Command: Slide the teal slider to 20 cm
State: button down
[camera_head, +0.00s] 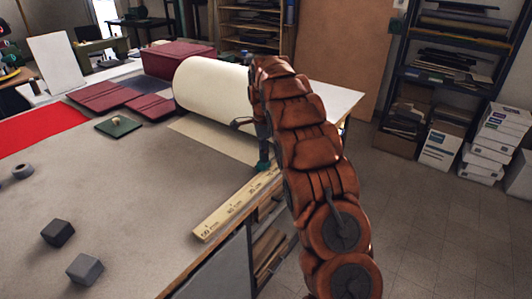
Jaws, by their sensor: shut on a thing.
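The teal slider (263,165) sits at the far part of a pale wooden ruler (222,215). The ruler lies along the table's right edge, with centimetre marks that start near 50 at its near end and fall going away from me. The slider is beyond the third printed mark, which looks like 30; its exact reading is hidden. My gripper (264,153) points down beside the brown-covered arm and is shut on the slider. The arm hides the far end of the ruler and part of the gripper.
A big cream roll (214,87) lies just behind the gripper, with its sheet spread on the table. The table's middle is clear.

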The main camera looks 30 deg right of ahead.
jog(key=shift+d, duration=0.15)
jog(key=c, duration=1.1)
grip_release()
jog(key=shift+w+d, duration=0.1)
jog(key=shift+o, duration=1.2)
jog(key=shift+w+r, duration=0.1)
jog(key=shift+r, duration=3.6)
